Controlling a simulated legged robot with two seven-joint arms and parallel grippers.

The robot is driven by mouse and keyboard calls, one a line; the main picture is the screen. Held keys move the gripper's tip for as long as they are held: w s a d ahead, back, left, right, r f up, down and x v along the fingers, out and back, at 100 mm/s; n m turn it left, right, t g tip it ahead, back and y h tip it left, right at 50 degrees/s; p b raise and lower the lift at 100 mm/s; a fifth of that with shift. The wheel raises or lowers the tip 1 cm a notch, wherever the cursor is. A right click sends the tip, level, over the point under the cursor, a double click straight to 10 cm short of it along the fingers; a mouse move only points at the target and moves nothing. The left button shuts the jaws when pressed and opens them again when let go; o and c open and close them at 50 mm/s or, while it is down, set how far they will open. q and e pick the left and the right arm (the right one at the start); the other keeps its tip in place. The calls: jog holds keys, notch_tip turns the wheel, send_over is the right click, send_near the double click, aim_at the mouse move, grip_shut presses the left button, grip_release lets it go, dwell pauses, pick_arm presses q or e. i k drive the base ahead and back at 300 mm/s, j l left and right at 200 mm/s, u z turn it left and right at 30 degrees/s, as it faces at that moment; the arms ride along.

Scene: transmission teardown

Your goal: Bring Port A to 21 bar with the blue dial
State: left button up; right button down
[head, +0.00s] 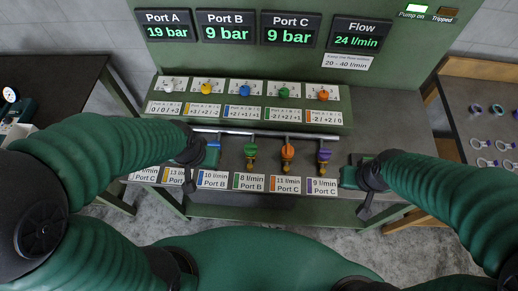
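The Port A display (167,26) reads 19 bar. The Port B display (226,27) and Port C display (291,31) each read 9 bar. The blue dial (245,91) is the middle one in a row of dials on the green panel, with no gripper on it. My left gripper (189,184) hangs below and left of the dial, in front of the lower bench, apart from the dial. My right gripper (366,211) is low at the right, by the bench's front edge. Both grippers are seen from above, so their finger gaps do not show.
The flow display (361,36) reads 24 l/min, above a "20 - 40 l/min" label. The pump-on lamp (418,9) is lit green. White, yellow, green and orange dials flank the blue one. Green (251,150), orange (287,152) and purple (324,155) valve handles stand below; a blue part is beside my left wrist.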

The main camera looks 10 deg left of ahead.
aim_at(244, 90)
jog(key=j+u, duration=0.35)
jog(key=i+j+u, duration=0.15)
jog(key=u, duration=0.2)
